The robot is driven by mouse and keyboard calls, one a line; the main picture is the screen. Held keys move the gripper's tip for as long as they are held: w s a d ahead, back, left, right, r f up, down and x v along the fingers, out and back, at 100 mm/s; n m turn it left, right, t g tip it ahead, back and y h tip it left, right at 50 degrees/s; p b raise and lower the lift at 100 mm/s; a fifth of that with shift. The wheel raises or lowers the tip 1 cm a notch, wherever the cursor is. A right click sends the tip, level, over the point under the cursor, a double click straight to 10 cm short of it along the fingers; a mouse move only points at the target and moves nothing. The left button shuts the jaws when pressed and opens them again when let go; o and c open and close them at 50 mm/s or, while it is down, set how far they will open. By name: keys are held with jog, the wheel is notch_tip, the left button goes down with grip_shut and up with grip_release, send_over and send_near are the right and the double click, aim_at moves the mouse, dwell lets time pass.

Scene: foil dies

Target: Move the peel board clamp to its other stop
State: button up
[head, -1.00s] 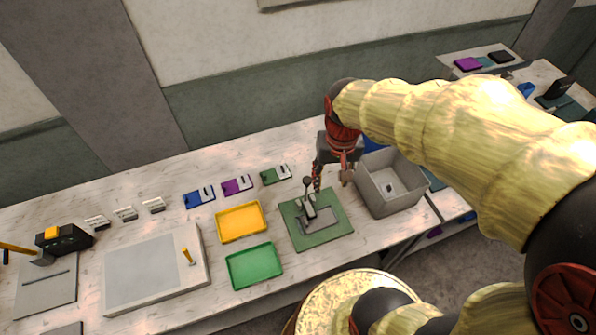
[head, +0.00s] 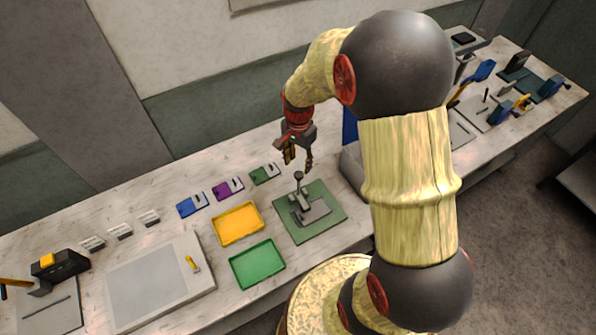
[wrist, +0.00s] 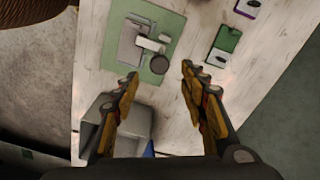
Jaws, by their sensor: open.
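The peel board (head: 331,222) is a square green board on the bench. The clamp (head: 304,202) on it is grey, with a lever ending in a dark round knob (head: 299,176); the lever stands up toward the board's back edge. My gripper (head: 299,161) is open and empty, above and just behind the knob, apart from it. In the wrist view the knob (wrist: 159,65) shows just beyond the gap between my fingertips (wrist: 160,78), with the green board (wrist: 169,29) beyond it.
A grey bin (head: 351,170) stands right of the board, partly hidden by my arm. Yellow (head: 238,223) and green (head: 257,264) trays lie to the left. Blue, purple and green cards (head: 262,174) line the back. A large flat plate (head: 155,280) lies farther left.

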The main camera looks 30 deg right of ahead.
aim_at(299, 174)
notch_tip(299, 174, down, 6)
dwell(0.4)
jog(key=shift+c, duration=1.2)
grip_shut()
